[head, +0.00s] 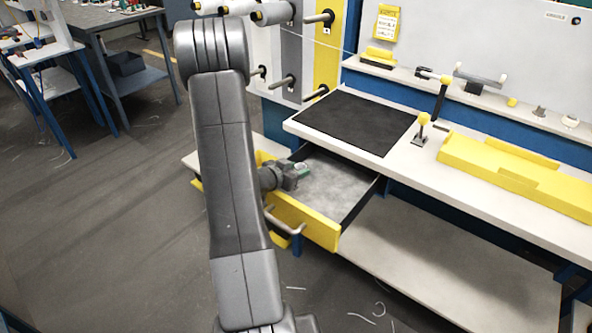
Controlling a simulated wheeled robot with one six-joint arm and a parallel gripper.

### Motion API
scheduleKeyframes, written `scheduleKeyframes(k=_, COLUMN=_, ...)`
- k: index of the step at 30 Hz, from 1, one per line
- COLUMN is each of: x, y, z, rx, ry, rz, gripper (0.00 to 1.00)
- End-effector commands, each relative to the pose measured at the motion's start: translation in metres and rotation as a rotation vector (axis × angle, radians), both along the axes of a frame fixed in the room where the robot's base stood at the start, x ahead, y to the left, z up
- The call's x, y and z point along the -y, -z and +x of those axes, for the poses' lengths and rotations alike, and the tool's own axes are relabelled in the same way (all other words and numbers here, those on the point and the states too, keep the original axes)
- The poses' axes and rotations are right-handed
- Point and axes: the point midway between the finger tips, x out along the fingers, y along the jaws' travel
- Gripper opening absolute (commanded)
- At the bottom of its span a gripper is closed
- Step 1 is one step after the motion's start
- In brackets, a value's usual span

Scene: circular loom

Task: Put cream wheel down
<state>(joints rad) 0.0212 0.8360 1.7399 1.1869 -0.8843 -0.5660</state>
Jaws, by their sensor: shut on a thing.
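My gripper (297,172) is low over the open drawer (291,218), just inside its yellow front. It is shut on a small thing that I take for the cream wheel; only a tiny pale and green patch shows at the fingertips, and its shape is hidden. I cannot tell whether it touches the drawer floor. The drawer has a grey floor and a bar handle (285,222). My arm covers part of the drawer's left side.
The worktop above has a black mat (355,122), a yellow-topped lever (422,128) and a long yellow tray (515,172). Small parts stand on the back shelf (480,97). A lower shelf (440,270) is bare. Thread scraps lie on the floor.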

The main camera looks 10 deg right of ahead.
Motion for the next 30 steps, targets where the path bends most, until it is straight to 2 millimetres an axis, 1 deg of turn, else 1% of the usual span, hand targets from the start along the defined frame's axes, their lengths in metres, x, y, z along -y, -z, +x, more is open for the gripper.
scheduleKeyframes(k=1, x=0.000, y=0.004, z=0.000, rx=-0.003, ry=0.000, rz=0.002, gripper=0.13)
scheduleKeyframes(k=3, x=0.000, y=0.007, z=-0.001, rx=-0.003, ry=0.000, rz=0.003, gripper=0.13)
scheduleKeyframes(k=8, x=-0.001, y=0.010, z=-0.002, rx=-0.008, ry=0.000, rz=0.005, gripper=0.13)
scheduleKeyframes(k=9, x=-0.001, y=0.011, z=-0.002, rx=-0.010, ry=0.000, rz=0.005, gripper=0.46)
scheduleKeyframes(k=11, x=-0.001, y=0.012, z=-0.003, rx=-0.012, ry=0.000, rz=0.006, gripper=0.58)
scheduleKeyframes(k=12, x=-0.001, y=0.013, z=-0.003, rx=-0.013, ry=0.000, rz=0.006, gripper=0.62)
scheduleKeyframes(k=20, x=-0.001, y=0.014, z=-0.004, rx=-0.016, ry=0.000, rz=0.009, gripper=0.62)
scheduleKeyframes(k=23, x=-0.001, y=0.009, z=-0.004, rx=-0.016, ry=0.000, rz=0.009, gripper=0.62)
scheduleKeyframes(k=26, x=-0.001, y=-0.002, z=-0.004, rx=-0.016, ry=0.000, rz=0.008, gripper=0.62)
scheduleKeyframes(k=28, x=-0.013, y=-0.005, z=-0.011, rx=-0.014, ry=-0.003, rz=0.007, gripper=0.62)
scheduleKeyframes(k=30, x=-0.025, y=-0.013, z=-0.020, rx=-0.012, ry=-0.005, rz=0.006, gripper=0.62)
